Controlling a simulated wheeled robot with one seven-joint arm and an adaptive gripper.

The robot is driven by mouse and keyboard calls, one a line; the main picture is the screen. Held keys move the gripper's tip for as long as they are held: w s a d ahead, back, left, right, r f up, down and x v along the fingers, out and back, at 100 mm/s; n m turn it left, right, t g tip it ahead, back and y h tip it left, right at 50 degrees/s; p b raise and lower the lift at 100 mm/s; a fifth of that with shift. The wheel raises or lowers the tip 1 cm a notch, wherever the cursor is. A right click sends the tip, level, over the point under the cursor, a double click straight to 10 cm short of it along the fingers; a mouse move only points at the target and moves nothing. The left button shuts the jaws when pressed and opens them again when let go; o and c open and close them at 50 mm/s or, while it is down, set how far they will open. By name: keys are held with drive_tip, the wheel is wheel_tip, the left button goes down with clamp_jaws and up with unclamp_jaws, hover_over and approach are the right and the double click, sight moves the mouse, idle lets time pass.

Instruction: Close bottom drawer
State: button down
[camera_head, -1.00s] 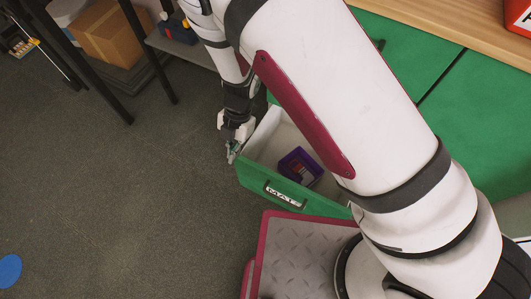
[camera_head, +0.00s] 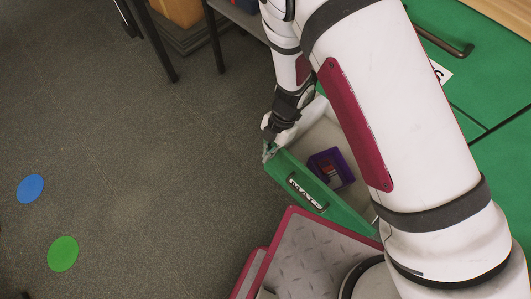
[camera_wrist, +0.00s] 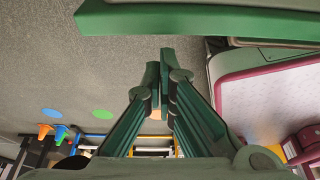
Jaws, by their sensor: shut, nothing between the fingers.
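The open drawer (camera_head: 314,199) has a green front, white inner walls, a dark handle and a label that seems to read MATS. It is pulled out of the green cabinet (camera_head: 503,170), and my arm hides its rear part. My gripper (camera_head: 268,152) is at the left front corner of the drawer, outside it, very near or touching the green front. In the wrist view the gripper (camera_wrist: 164,62) has its green fingers shut and empty, with a green edge of the drawer (camera_wrist: 200,24) across the top.
A purple box (camera_head: 331,169) with small items lies inside the drawer. My base platform is just in front of the drawer. Dark table legs (camera_head: 151,40) stand at the upper left. Blue (camera_head: 30,188) and green (camera_head: 62,253) discs mark open carpet on the left.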

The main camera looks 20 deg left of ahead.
drive_tip(key=shift+w+d, duration=0.15)
drive_tip(key=shift+w, duration=0.5)
drive_tip(key=w+d+p, duration=0.4)
drive_tip(key=w+p, duration=0.1)
drive_tip(key=w, duration=0.7)
drive_tip(key=shift+d, duration=0.2)
